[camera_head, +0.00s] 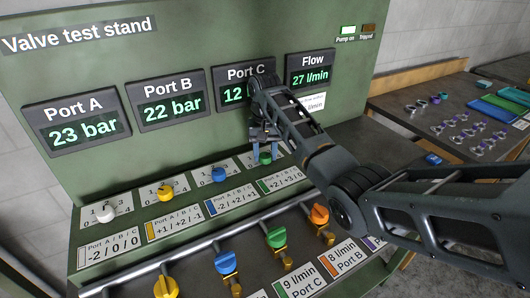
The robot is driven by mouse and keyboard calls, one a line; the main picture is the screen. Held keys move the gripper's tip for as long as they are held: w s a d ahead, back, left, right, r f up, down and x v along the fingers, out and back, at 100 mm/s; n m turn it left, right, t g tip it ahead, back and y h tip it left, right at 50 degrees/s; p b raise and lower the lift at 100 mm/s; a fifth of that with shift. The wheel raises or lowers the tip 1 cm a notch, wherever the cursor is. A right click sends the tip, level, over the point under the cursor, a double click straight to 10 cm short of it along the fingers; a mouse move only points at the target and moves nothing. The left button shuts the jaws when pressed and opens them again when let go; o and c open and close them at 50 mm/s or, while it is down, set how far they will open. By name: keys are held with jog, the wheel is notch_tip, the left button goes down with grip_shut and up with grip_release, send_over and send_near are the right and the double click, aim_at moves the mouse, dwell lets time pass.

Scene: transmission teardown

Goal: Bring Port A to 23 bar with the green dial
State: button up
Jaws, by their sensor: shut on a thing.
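The green valve test stand (215,50) fills the middle of the view. Its Port A display (78,124) reads 23 bar. The Port B display (172,105) reads 22 bar. The Port C display (232,93) shows 12, with its right part hidden by my arm. The green dial (265,157) is the rightmost of the dial row and is partly hidden by my gripper. My gripper (265,148) points down over it and is shut on it.
White (106,211), yellow (165,193) and blue (218,174) dials stand left of the green one. Coloured valve handles line a rail in front, including an orange one (319,214). The Flow display (311,77) reads 27 l/min. A bench (410,110) with small parts stands right.

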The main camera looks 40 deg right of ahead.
aim_at(265, 155)
jog(key=o, duration=1)
jog(key=shift+o, duration=0.2)
jog(key=shift+r, duration=0.1)
notch_tip(265, 155, up, 7)
jog(key=shift+d+f, duration=0.1)
jog(key=shift+d, duration=0.05)
jog(key=shift+r, duration=0.45)
jog(key=shift+s, duration=0.1)
